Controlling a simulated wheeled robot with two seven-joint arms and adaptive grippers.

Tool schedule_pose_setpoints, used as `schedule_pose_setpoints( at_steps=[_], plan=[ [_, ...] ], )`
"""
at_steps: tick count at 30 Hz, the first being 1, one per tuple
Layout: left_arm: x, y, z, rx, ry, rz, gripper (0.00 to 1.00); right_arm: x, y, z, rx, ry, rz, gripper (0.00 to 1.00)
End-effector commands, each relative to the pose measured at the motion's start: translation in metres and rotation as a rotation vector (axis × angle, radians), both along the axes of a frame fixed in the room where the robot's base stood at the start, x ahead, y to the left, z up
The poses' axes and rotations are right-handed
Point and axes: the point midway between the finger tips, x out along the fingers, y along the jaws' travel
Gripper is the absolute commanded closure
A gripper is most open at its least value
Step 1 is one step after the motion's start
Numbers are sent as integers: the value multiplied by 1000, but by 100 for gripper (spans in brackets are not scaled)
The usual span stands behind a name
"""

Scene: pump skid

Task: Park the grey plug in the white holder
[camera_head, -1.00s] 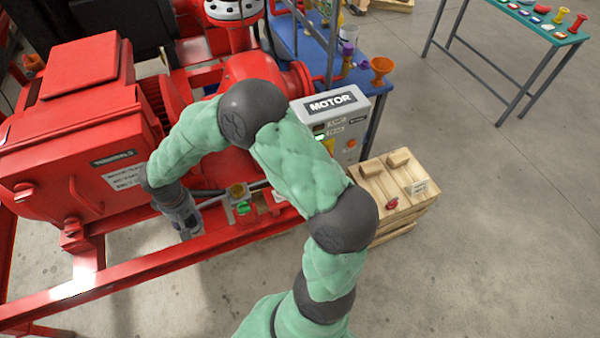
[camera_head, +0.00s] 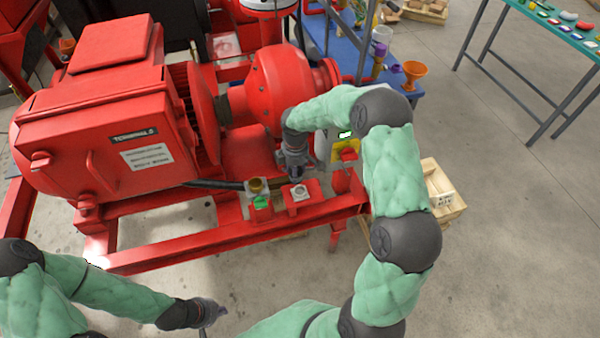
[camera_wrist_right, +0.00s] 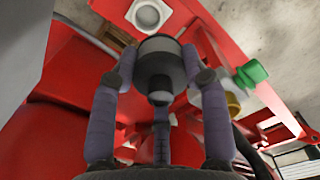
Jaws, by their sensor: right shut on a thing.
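In the head view the right gripper (camera_head: 294,160) points down beside the red pump, and the plug cannot be made out there. The white holder (camera_wrist_right: 148,14), a pale square piece with a round opening, lies just beyond the plug in the wrist view; the plug looks apart from it. In the head view the holder (camera_head: 299,192) sits on a red bracket just below the gripper. My left gripper (camera_head: 210,312) hangs at the lower left, away from both.
A green connector (camera_head: 261,202) and a brass fitting (camera_head: 256,186) sit left of the holder. The red motor (camera_head: 95,130) and frame rail (camera_head: 225,240) crowd the left. A wooden crate (camera_head: 445,200) stands right. Open floor lies at far right.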

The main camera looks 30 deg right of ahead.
Motion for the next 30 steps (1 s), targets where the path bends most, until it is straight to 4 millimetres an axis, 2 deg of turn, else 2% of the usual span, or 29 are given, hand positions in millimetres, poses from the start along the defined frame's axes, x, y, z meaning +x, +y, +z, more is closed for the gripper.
schedule_pose_setpoints(
  at_steps=[3, 7, 17, 30],
  plan=[
    [0, 0, -6, 0, 0, 0, 100, 4, -13, -9, -1, 0, 83, 93],
    [0, 0, -7, 0, 0, 0, 100, 6, -19, -12, -1, -1, 130, 94],
    [0, 0, -16, 0, -1, 0, 100, 6, -19, -24, -1, -1, 140, 94],
    [0, 0, -44, 0, 0, 0, 100, 6, -19, -61, -1, 0, 139, 94]
  ],
)
